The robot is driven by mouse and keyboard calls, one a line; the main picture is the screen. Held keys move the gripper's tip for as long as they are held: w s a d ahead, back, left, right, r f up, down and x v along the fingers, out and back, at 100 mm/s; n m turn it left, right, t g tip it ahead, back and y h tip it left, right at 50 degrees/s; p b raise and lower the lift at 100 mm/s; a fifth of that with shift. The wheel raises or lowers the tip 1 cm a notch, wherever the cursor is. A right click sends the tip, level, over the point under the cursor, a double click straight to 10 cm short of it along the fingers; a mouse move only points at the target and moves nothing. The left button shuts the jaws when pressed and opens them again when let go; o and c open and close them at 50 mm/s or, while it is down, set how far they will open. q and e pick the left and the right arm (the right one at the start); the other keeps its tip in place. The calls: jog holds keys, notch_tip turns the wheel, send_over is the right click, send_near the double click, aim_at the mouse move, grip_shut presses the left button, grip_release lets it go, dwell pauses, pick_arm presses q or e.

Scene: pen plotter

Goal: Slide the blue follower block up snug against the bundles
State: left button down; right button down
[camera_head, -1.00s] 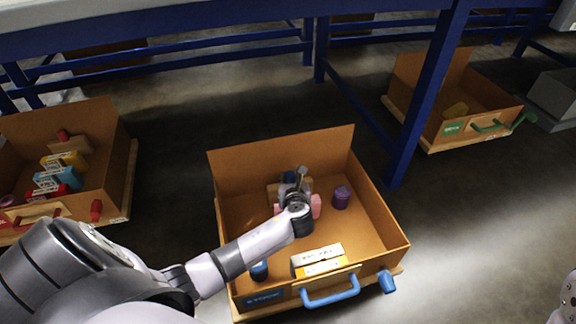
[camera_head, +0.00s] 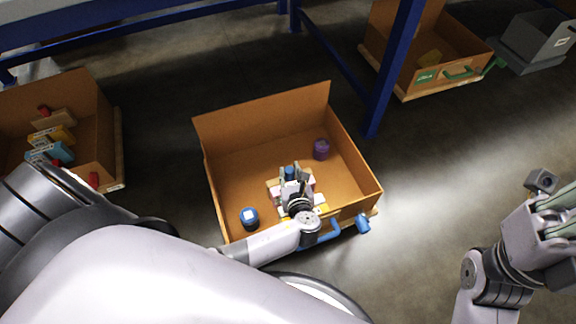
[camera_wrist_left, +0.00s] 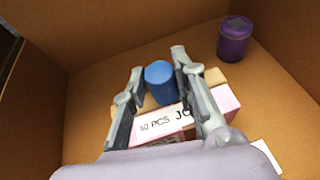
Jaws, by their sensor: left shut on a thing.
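The follower block, tan wood with a blue knob (camera_head: 290,172), is in the middle crate (camera_head: 262,125). In the left wrist view the blue knob (camera_wrist_left: 160,82) stands between the fingers, and some tan wood (camera_wrist_left: 214,77) shows behind it. My left gripper (camera_head: 292,178) is shut on the knob. A pink bundle (camera_wrist_left: 222,98) with a white label lies directly on the near side of the block. A white and yellow bundle (camera_head: 322,210) lies toward the crate's front wall, mostly behind my gripper. Contact between the bundles is hidden. My right gripper (camera_head: 556,218) is at the right, outside the crate.
A purple jar (camera_head: 321,149) stands in the crate's right back part and a blue jar (camera_head: 250,218) at its left front. The crate's back floor is bare. Other crates stand left (camera_head: 88,108) and back right (camera_head: 450,55). A blue post (camera_head: 392,70) rises behind.

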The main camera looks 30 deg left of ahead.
pick_arm(q)
jog(key=c, duration=1.3)
grip_release()
jog(key=v, duration=1)
jog(key=shift+s+d+r, duration=0.15)
jog(key=shift+s+d, duration=0.05)
jog(key=shift+s, duration=0.1)
jog(key=shift+s+d+r, duration=0.3)
jog(key=shift+s+d, duration=0.05)
jog(key=shift+s, duration=0.1)
jog(key=shift+w, duration=0.1)
